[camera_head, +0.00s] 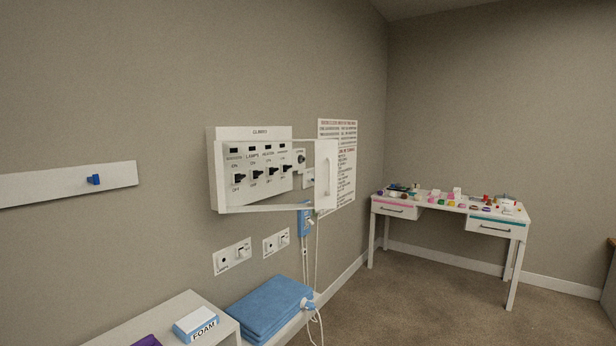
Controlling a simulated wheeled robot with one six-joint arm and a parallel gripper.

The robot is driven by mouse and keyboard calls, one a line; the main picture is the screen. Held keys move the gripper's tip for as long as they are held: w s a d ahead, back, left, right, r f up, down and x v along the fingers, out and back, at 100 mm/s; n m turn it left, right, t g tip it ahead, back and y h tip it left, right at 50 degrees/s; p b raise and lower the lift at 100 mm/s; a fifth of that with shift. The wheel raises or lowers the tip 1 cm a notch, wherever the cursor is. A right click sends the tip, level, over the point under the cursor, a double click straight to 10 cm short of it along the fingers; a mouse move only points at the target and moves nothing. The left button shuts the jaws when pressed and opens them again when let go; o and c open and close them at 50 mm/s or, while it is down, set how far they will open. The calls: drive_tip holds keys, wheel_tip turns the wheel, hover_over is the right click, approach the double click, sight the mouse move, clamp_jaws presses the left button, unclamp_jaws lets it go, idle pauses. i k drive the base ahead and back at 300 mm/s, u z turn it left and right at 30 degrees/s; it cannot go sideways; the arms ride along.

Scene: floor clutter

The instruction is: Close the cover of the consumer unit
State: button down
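The consumer unit (228,165) is a white box on the left wall, in the middle of the head view. Its front panel carries a row of several black switches with ON and OFF labels and small dark windows above them. Its cover (319,178) is a framed, see-through flap with a white vertical handle (327,177) at its right end. The cover stands open, swung out to the right of the box. A round dark knob and a small switch show through or behind it. My gripper is not in view.
Sockets (232,256) sit on the wall below the unit. Below are folded blue towels (270,305) and a white shelf (165,325) with a FOAM box (196,325). A cluttered white desk (449,205) stands at the back right. Carpet (420,300) in front of it is clear.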

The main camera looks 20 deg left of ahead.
sight(325, 164)
drive_tip(key=u, duration=0.7)
drive_tip(key=i, duration=0.95)
drive_tip(key=u, duration=1.05)
